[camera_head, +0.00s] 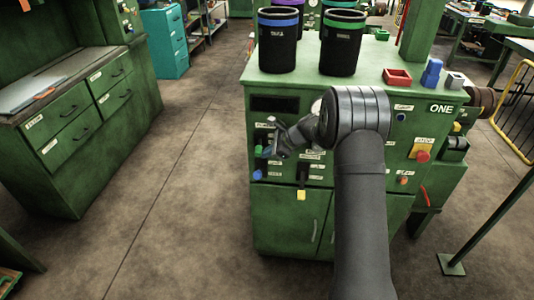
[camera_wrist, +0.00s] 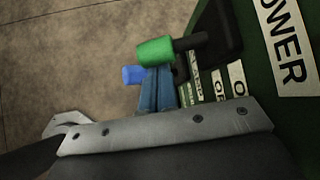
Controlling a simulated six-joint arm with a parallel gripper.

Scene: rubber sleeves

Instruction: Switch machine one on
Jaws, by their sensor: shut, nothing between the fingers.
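Machine one is the green cabinet (camera_head: 290,215) with a white ONE label (camera_head: 440,109) at its upper right. My gripper (camera_head: 268,152) is at the left part of its front panel, shut and empty. In the wrist view its closed blue fingers (camera_wrist: 156,72) reach up to a green-knobbed lever (camera_wrist: 157,51), which partly covers their tips; I cannot tell whether they touch. A blue knob (camera_wrist: 132,75) shows just left of the fingers. A POWER label (camera_wrist: 284,42) is on the panel at the right. My arm hides the middle of the front.
A yellow-tipped lever (camera_head: 301,195) hangs below the panel. A red button (camera_head: 423,156) sits on a yellow plate at the right. Dark bins (camera_head: 278,42) and a red tray (camera_head: 397,77) stand on top. The floor to the left is clear up to a green drawer bench (camera_head: 70,135).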

